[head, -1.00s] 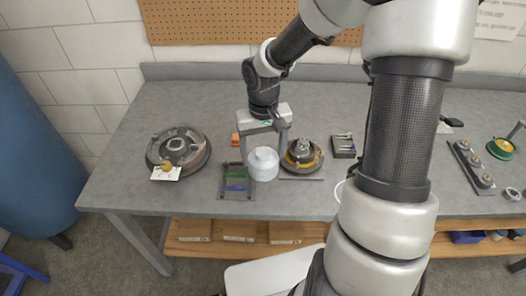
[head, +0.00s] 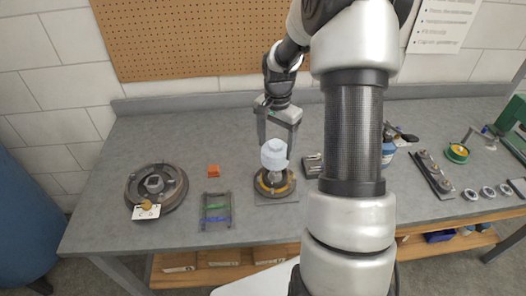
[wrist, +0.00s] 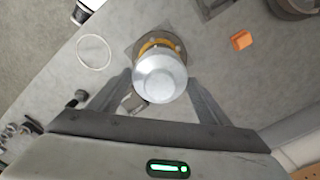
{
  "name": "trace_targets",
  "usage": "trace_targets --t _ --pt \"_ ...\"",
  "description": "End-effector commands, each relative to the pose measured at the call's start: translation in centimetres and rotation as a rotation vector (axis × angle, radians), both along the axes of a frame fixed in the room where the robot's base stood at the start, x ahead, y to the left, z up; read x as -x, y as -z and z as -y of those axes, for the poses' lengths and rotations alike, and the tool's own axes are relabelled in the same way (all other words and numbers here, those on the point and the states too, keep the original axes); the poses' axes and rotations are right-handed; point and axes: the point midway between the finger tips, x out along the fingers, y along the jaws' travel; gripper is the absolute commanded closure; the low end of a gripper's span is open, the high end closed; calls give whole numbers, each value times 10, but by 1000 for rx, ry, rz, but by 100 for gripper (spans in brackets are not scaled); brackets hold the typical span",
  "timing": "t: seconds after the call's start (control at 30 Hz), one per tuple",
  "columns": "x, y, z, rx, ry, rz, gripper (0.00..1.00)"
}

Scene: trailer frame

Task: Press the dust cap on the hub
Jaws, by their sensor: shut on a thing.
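My gripper (head: 276,147) is shut on a pale, rounded dust cap (head: 274,152), holding it upright over the hub. The hub (head: 274,184) is a dark round part with an orange-yellow ring, on a grey plate on the bench. In the wrist view the dust cap (wrist: 159,75) sits between the two fingers and hides most of the hub, with the orange ring (wrist: 160,45) showing past its far edge. The cap appears above the hub; I cannot tell whether they touch.
A second drum (head: 157,187) with a tag stands at the left. A rack with green and blue bars (head: 216,211) lies left of the hub, with an orange block (head: 213,170) behind it. A dark tool block (head: 313,166) stands close on the right.

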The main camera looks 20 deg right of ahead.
Motion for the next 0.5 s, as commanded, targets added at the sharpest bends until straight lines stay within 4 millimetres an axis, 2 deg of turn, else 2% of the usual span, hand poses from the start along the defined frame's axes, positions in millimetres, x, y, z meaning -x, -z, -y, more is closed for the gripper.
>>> trace_targets --t 0.27,0.5 --pt "-1 6 5 1 31 0 52" --pt "-1 26 4 0 30 1 52"
